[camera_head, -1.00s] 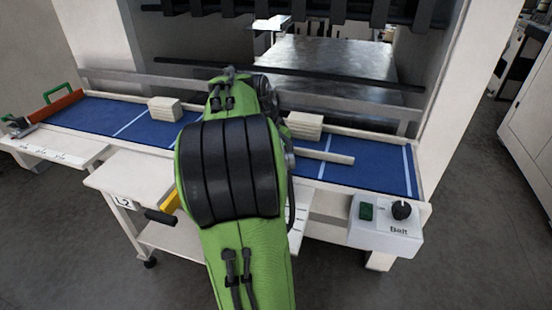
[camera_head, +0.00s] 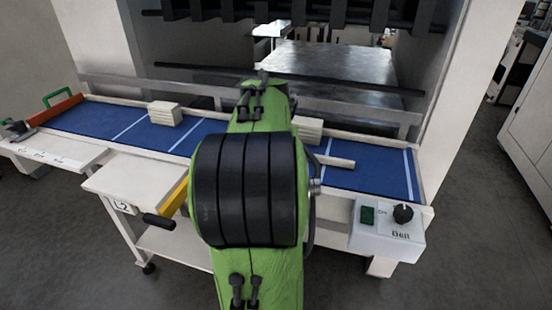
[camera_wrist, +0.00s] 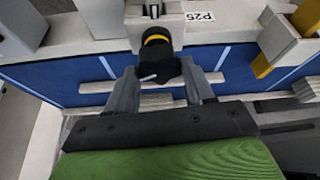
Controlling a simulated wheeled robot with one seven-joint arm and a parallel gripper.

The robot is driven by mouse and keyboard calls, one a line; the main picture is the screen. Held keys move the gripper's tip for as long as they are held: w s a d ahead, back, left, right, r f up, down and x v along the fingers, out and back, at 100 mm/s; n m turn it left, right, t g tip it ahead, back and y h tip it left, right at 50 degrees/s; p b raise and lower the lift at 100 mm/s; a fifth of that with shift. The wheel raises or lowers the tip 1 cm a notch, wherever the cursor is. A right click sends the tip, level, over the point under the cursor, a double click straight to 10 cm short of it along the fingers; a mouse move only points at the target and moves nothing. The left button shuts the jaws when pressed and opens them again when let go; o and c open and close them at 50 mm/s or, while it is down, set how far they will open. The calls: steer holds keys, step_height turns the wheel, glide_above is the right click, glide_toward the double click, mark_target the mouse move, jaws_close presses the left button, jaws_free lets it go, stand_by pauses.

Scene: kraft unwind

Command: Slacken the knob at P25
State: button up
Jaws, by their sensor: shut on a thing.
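In the wrist view, the black knob (camera_wrist: 157,66) with a yellow ring sits on a pale rail, left of the label P25 (camera_wrist: 201,16). My gripper (camera_wrist: 159,76) has one grey finger on each side of the knob and is shut on it. A thin pale mark shows on the knob's near side. In the head view my green arm hides the gripper, the knob and the P25 label.
A blue belt (camera_head: 360,180) with white lines runs under the rail, bearing pale blocks (camera_head: 165,113). The side table labelled L2 (camera_head: 122,205) stands at left.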

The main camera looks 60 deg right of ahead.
steer(key=shift+a+f, duration=0.1)
steer(key=shift+f, duration=0.1)
steer(key=o, duration=1)
steer(key=shift+o, duration=0.2)
steer(key=p+v, duration=0.5)
steer(key=v, duration=1.1)
steer(key=shift+w, duration=0.1)
